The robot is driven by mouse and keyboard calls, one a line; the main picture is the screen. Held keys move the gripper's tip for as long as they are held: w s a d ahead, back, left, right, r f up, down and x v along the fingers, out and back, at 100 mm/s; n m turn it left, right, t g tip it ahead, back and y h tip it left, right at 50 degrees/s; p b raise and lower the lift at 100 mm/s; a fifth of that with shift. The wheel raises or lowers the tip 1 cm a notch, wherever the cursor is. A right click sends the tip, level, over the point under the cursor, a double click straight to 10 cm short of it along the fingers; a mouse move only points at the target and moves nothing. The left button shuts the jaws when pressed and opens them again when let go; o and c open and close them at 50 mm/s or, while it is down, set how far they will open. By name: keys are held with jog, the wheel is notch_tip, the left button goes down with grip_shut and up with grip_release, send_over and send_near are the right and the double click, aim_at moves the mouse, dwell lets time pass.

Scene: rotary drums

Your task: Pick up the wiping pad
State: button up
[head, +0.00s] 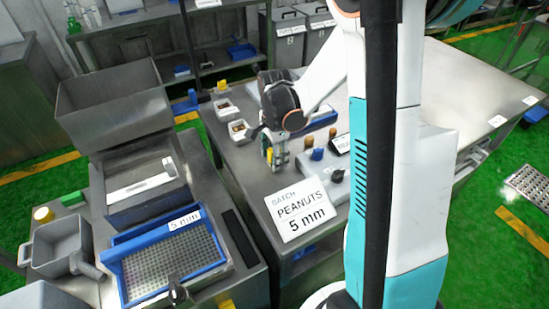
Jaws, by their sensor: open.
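I cannot tell for sure which thing is the wiping pad. A long blue item (322,118) lies on the grey table, partly behind my arm. My gripper (276,160) points down over the table, behind the white "PEANUTS 5 mm" card (300,208). It is open, with nothing clearly seen between its fingers. Small yellow and green patches show at its fingers.
A blue-framed sieve (170,258) and a grey scoop-like container (62,245) stand at the left. Two small sample trays (239,131) sit left of my gripper. The right side of the table (465,95) is mostly clear.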

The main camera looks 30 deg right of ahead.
grip_shut()
jog(key=shift+r, duration=0.15)
notch_tip(320, 180, up, 20)
jog(key=p, duration=0.6)
jog(key=shift+p, duration=0.4)
jog(key=c, duration=1)
grip_release()
